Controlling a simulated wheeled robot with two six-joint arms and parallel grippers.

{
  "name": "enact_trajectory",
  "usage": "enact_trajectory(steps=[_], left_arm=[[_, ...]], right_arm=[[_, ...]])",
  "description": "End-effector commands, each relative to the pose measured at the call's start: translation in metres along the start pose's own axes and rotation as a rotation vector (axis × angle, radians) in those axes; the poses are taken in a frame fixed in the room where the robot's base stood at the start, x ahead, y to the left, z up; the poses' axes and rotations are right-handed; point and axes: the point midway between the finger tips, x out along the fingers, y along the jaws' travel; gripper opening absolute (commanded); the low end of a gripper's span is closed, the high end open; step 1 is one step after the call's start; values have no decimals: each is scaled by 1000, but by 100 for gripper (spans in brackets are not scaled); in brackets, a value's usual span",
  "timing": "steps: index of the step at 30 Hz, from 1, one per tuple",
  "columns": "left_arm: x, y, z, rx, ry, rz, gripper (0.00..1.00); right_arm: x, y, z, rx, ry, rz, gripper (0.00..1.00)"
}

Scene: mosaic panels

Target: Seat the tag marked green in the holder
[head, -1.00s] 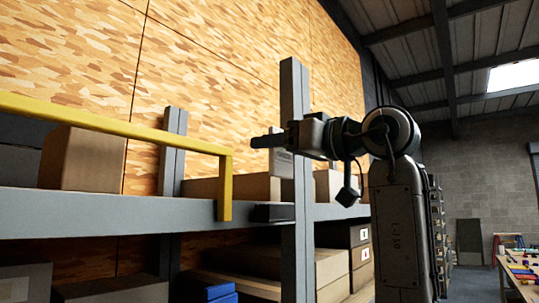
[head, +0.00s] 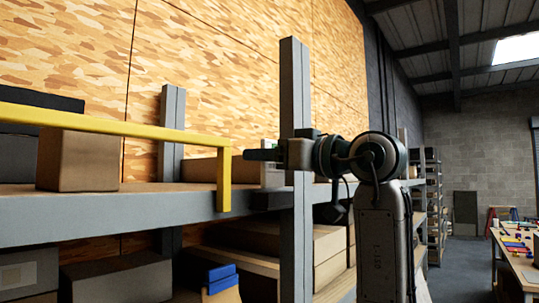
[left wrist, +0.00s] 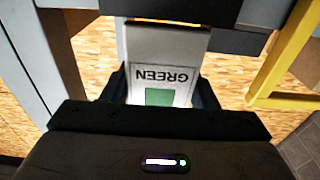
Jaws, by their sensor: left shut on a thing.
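The tag marked green (left wrist: 168,78) is a pale card with the word GREEN and a green square, upside down in the left wrist view. My left gripper (head: 262,155) is shut on it, with dark fingers on both sides of the card. In the head view the gripper points left, in front of the shelf and above its front edge. A short dark block (head: 272,199), which looks like the holder, sits on that edge below the gripper. I cannot tell whether tag and block touch. My right gripper is out of view.
A yellow rail (head: 120,126) with a down-turned end post stands just left of the gripper. A grey upright (head: 294,85) rises close beside it. Cardboard boxes (head: 80,160) stand on the shelf, with more boxes and a blue item below.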

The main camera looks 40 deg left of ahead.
Motion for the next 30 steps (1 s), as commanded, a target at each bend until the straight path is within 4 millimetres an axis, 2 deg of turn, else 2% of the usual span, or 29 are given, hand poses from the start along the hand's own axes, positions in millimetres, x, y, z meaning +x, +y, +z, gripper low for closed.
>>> enact_trajectory(steps=[8,9,12,21,26,30], left_arm=[[-1,0,10,0,0,0,32],[-1,0,10,0,0,0,55],[-1,0,9,0,0,0,75],[0,0,8,0,0,0,75],[0,0,-4,0,0,0,75],[-25,1,6,-1,0,6,75]], right_arm=[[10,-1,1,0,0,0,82],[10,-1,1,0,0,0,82],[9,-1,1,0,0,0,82],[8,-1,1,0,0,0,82],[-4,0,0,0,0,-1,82],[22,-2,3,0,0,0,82]])
